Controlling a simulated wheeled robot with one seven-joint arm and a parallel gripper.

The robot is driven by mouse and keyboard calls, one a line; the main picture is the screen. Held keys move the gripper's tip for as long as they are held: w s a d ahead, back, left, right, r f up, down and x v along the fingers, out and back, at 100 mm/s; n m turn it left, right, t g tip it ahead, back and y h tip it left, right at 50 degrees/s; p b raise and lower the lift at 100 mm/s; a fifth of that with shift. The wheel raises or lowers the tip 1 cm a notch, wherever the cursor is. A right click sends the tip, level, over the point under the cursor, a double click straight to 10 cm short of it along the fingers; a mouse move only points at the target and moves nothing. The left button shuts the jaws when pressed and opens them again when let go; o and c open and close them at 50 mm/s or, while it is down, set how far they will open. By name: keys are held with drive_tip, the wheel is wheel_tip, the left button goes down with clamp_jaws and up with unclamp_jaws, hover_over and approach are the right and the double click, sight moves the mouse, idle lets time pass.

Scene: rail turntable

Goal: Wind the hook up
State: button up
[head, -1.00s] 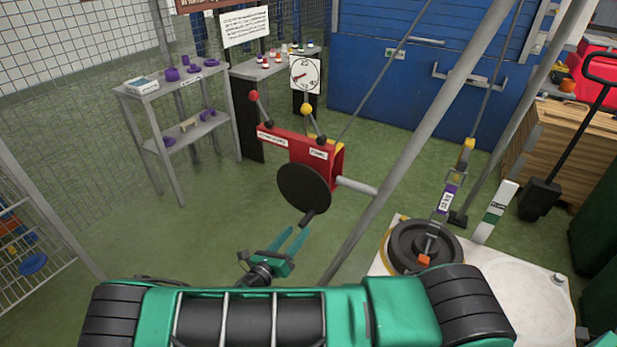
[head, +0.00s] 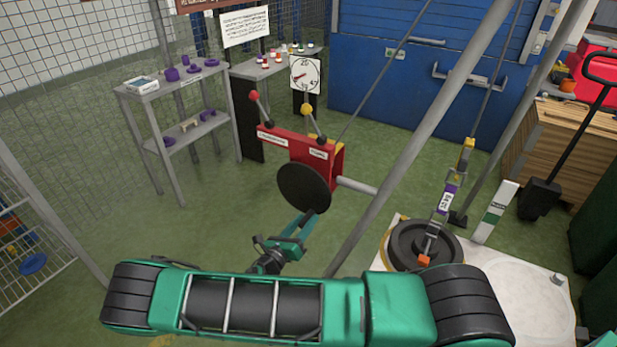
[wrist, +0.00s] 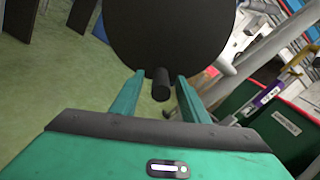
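The winch (head: 300,152) is a red box on a grey post with a dark round disc (head: 303,187) on its front. A short black crank handle (wrist: 160,84) sticks out from the disc's lower edge. My teal gripper (head: 303,222) is open, its fingers on either side of the handle, with gaps showing in the wrist view (wrist: 160,90). The hook assembly (head: 447,200), with a yellow top, purple label and orange lower end, hangs on a cable over a black round weight (head: 405,246). Whether the hook touches the weight is unclear.
Two levers with a red knob (head: 254,96) and a yellow knob (head: 306,109) rise from the winch, below a white dial (head: 305,76). A slanted grey pole (head: 415,130) stands right of the winch. A grey shelf (head: 175,88) with purple items is at left.

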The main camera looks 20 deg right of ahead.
clamp_jaws()
drive_tip(key=shift+w+a+f+m, duration=0.25)
drive_tip(key=shift+w+a+m, duration=0.3)
drive_tip(key=shift+m, duration=0.35)
drive_tip(key=shift+w+a+f+m, duration=0.25)
drive_tip(key=shift+w+m, duration=0.35)
drive_tip(key=shift+m, duration=0.3)
drive_tip(key=shift+a, duration=0.1)
drive_tip(key=m, duration=0.1)
drive_tip(key=w+a+m, duration=0.1)
drive_tip(key=shift+w+a+m, duration=0.1)
drive_tip(key=shift+w+m, duration=0.2)
drive_tip(key=shift+w+a+r+m, duration=0.1)
drive_tip(key=shift+w+a+m, duration=0.15)
drive_tip(key=shift+m, duration=0.25)
drive_tip(key=shift+w, duration=0.1)
drive_tip(key=shift+w+a+m, duration=0.1)
drive_tip(key=shift+w+m, duration=0.05)
drive_tip(key=shift+m, duration=0.25)
drive_tip(key=shift+w+a+r+m, duration=0.25)
drive_tip(key=shift+w+a+m, duration=0.15)
drive_tip(key=shift+m, duration=0.3)
drive_tip(key=shift+w+a+r+m, duration=0.25)
drive_tip(key=shift+w+m, duration=0.2)
drive_tip(key=shift+m, duration=0.25)
